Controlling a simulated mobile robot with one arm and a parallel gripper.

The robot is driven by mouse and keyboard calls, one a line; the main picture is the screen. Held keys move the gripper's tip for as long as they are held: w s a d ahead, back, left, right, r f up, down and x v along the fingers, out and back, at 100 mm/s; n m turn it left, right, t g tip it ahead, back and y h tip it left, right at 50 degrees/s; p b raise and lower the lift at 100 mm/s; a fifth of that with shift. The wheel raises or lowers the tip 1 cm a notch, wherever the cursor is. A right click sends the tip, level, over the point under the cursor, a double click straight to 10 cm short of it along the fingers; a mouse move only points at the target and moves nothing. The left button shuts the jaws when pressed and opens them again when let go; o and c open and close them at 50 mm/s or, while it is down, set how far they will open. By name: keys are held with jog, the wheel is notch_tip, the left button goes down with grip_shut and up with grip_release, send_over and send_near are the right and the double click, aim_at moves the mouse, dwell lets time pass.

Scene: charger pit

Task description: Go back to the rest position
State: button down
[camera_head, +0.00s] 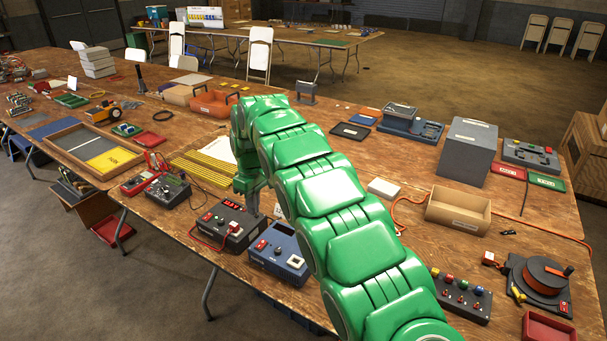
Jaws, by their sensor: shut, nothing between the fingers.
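My green segmented arm arches from the bottom right up over the long wooden table (420,170) and bends down near the table's middle. My gripper (252,203) hangs at its far end, pointing down, just behind a black box with a red display (228,228). It is small in this view and partly hidden by the arm. The fingers look close together with nothing held between them. I cannot tell whether the tips touch anything.
A blue device box (280,252) stands near the front edge. An open cardboard tray (458,210), a grey box (467,150) and a cable reel (541,279) lie right of the arm. A yellow-and-grey tray (95,151) is at left. Folding chairs stand behind.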

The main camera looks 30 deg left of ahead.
jog(key=w+d+r+m, duration=0.2)
jog(key=d+r, duration=0.2)
jog(key=d, duration=0.6)
jog(key=w+d+r+m, duration=0.2)
jog(key=d+r+m, duration=0.15)
jog(key=d, duration=0.65)
jog(key=w+d+r+m, duration=0.2)
jog(key=d+r, duration=0.3)
jog(key=d, duration=0.6)
jog(key=s+d+r+m, duration=0.2)
jog(key=s+d, duration=0.2)
jog(key=d, duration=0.6)
jog(key=s+d+r+m, duration=0.15)
jog(key=s+d, duration=0.25)
jog(key=d, duration=0.5)
jog(key=s+d+f+m, duration=0.2)
jog(key=s+d, duration=0.5)
jog(key=s, duration=0.5)
jog(key=s+d+f+m, duration=0.2)
jog(key=s+d+m, duration=0.3)
jog(key=s, duration=0.8)
jog(key=d, duration=0.3)
jog(key=shift+f+g, duration=0.4)
jog(key=shift+s, duration=0.1)
